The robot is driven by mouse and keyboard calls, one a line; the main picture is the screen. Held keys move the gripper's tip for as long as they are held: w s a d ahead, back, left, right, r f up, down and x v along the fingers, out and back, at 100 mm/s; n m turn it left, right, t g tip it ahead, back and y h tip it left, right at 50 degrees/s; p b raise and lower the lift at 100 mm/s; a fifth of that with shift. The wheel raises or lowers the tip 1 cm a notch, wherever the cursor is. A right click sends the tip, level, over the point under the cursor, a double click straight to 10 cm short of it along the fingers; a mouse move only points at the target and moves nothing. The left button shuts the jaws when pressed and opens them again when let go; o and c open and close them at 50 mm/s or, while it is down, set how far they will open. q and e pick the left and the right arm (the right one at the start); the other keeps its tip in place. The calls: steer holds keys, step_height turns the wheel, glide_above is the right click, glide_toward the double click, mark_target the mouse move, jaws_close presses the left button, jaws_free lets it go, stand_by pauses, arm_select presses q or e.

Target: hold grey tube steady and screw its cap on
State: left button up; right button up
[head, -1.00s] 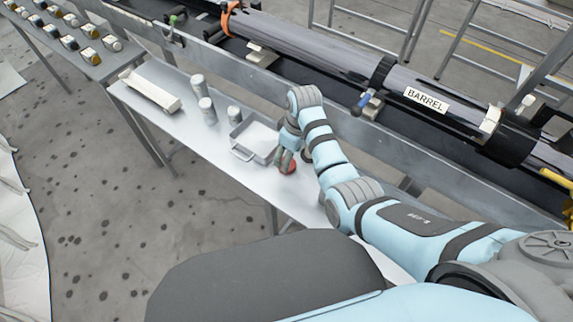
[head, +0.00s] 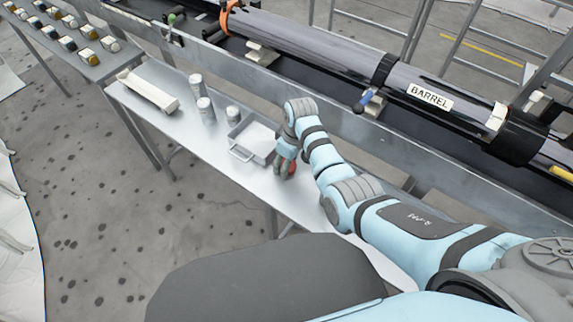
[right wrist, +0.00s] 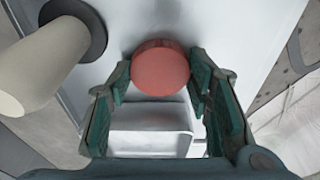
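A red round cap (head: 291,170) lies at the near edge of the white table, partly hidden by my right gripper (head: 285,152). In the right wrist view the cap (right wrist: 160,68) sits between the two fingertips of my right gripper (right wrist: 162,75). The fingers are spread on both sides of it with at most thin gaps; firm contact cannot be made out. A pale grey-beige cylinder (right wrist: 40,68) with a dark round flange stands left of the cap in that view. I cannot tell whether it is the grey tube. My left gripper is not in view.
A grey tray (head: 240,154) lies just left of my right gripper. Several pale cylinders (head: 206,110) and a long white block (head: 148,92) stand farther left on the table (head: 180,135). A rail with the long barrel (head: 430,97) runs behind.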

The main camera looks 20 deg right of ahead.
stand_by(0.3)
steer(key=shift+r, duration=0.45)
arm_select(q)
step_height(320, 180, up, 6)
steer(key=p, duration=0.5)
steer(key=shift+p, duration=0.4)
arm_select(e)
step_height(320, 180, up, 19)
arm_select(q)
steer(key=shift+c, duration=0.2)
